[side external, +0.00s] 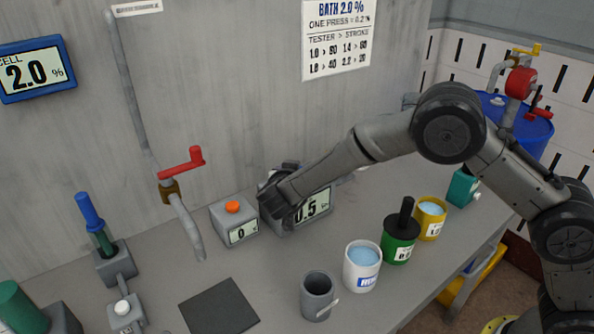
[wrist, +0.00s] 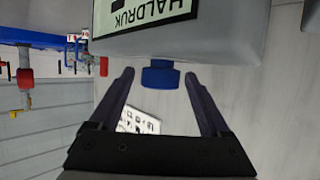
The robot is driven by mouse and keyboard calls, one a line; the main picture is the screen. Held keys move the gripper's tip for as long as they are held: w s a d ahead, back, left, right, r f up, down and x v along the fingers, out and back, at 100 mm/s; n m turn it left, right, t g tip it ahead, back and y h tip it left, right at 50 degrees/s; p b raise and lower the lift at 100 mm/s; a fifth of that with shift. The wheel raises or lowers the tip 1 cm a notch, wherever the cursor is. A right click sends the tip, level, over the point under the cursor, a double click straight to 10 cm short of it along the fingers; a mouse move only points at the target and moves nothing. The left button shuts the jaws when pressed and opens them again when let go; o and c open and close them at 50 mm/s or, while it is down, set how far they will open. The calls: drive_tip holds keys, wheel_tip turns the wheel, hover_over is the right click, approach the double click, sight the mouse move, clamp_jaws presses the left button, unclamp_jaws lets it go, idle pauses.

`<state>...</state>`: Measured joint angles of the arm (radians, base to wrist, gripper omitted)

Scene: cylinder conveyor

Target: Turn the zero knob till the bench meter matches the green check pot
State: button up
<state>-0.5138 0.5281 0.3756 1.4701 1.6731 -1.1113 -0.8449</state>
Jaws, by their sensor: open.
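The grey bench meter (side external: 318,213) stands on the bench against the back wall. Its display shows "0.5" or similar, partly covered by my gripper (side external: 272,200). In the wrist view, the meter's housing (wrist: 225,45) fills the top, with an upside-down "HALDRUK" label. A blue knob (wrist: 160,76) sticks out of it, presumably the zero knob. My gripper (wrist: 160,75) is open, with one finger on each side of the knob and a gap to both. The green check pot (side external: 397,250), with a black lid and handle, stands on the bench's right; its label is too small to read.
A grey box with an orange button (side external: 232,207) stands left of the meter. A white pot (side external: 361,270), yellow pot (side external: 430,218) and grey cup (side external: 317,297) stand in front. A wall display (side external: 36,71) reads 2.0 %. A dark mat (side external: 218,307) lies clear.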

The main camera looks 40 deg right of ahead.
drive_tip(key=v, duration=1.3)
drive_tip(key=shift+s+a+r, duration=0.2)
drive_tip(key=shift+a, duration=0.05)
drive_tip(key=shift+d, duration=0.1)
